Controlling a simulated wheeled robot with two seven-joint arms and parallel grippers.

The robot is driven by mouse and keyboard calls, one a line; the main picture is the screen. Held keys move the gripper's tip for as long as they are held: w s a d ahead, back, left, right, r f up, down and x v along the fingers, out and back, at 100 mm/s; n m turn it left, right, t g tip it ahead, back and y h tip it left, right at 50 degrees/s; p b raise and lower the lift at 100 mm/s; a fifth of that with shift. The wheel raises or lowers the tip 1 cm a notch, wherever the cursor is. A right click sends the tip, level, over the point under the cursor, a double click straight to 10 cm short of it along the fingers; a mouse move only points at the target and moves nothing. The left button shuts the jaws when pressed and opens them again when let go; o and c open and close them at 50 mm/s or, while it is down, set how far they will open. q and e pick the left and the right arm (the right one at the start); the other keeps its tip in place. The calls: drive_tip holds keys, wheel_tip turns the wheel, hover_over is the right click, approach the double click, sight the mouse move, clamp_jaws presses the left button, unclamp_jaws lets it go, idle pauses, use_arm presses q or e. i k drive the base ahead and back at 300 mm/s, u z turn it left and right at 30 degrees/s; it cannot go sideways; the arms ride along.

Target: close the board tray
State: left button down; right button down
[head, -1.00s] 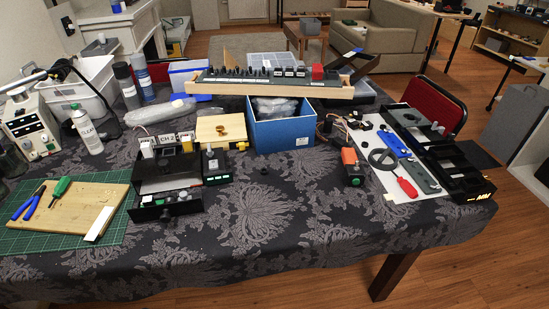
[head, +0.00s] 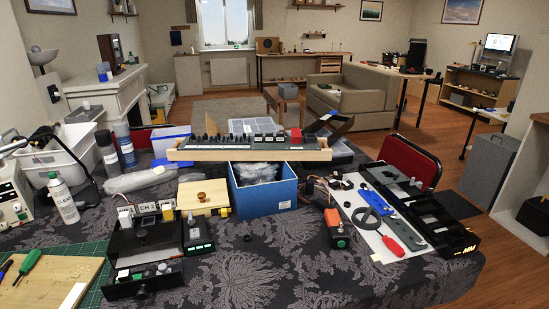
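A black box (head: 145,238) marked CH 2 stands on the cloth-covered table at the left-centre. At its front a black tray (head: 147,281) sticks out toward me, with small pale and grey parts in it and a dark knob on its front. I take this as the board tray; it stands pulled open. The tray's inside is only partly visible. Neither of my grippers shows in the head view.
A small black unit with green buttons (head: 198,234) stands right beside the box. A wooden box (head: 203,196) and blue bin (head: 262,190) are behind. A cutting board (head: 50,280) lies left. Patterned cloth (head: 240,280) is mostly clear to the right of the tray.

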sight(140, 288)
drive_tip(key=u, duration=1.25)
